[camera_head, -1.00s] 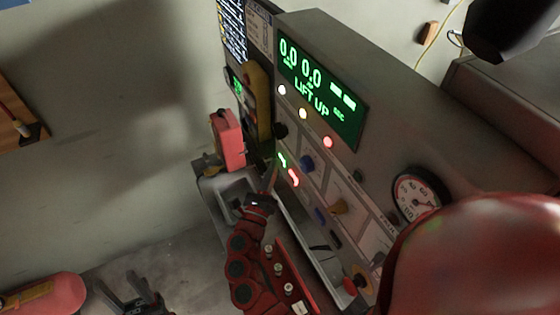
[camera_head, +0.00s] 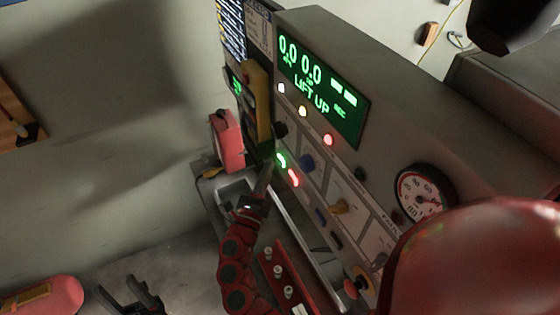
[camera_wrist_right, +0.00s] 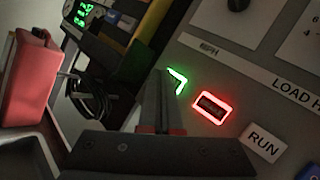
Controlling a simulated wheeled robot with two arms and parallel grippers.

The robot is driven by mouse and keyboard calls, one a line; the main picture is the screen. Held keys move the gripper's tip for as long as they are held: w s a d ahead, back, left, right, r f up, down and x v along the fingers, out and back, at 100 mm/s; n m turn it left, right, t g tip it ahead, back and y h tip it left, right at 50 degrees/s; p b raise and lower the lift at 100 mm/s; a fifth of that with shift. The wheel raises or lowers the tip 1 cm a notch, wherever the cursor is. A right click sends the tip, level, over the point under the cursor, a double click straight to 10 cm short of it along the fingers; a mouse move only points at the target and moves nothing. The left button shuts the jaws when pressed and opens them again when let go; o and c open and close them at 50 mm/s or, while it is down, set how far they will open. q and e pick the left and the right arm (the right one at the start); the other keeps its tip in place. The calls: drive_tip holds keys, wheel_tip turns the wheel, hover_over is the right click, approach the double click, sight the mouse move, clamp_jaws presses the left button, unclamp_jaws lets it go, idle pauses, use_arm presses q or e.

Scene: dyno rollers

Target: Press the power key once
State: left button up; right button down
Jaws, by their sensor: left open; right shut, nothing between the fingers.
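The control panel (camera_head: 322,190) carries a green-lit key (camera_head: 281,160) and a red-lit key (camera_head: 293,178). I cannot read which is the power key. My right gripper (camera_head: 268,173) is shut and empty, its tips just left of and below the green key. In the right wrist view the shut fingers (camera_wrist_right: 155,85) partly cover the green key (camera_wrist_right: 177,80); the red key (camera_wrist_right: 211,106) is clear to their right. Contact cannot be told. My left gripper (camera_head: 130,295) is open and empty at lower left, far from the panel.
The green display (camera_head: 318,85) reads "LIFT UP" above several lamps. A red box (camera_head: 228,138) and a yellow handheld unit (camera_head: 256,100) stand left of the panel. A gauge (camera_head: 422,192) and a red-and-yellow stop knob (camera_head: 357,282) lie to the right.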

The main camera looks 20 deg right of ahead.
drive_tip(key=a+b, duration=0.2)
drive_tip(key=a, duration=0.2)
drive_tip(key=shift+s+a, duration=0.1)
drive_tip(key=shift+a, duration=0.3)
idle(0.6)
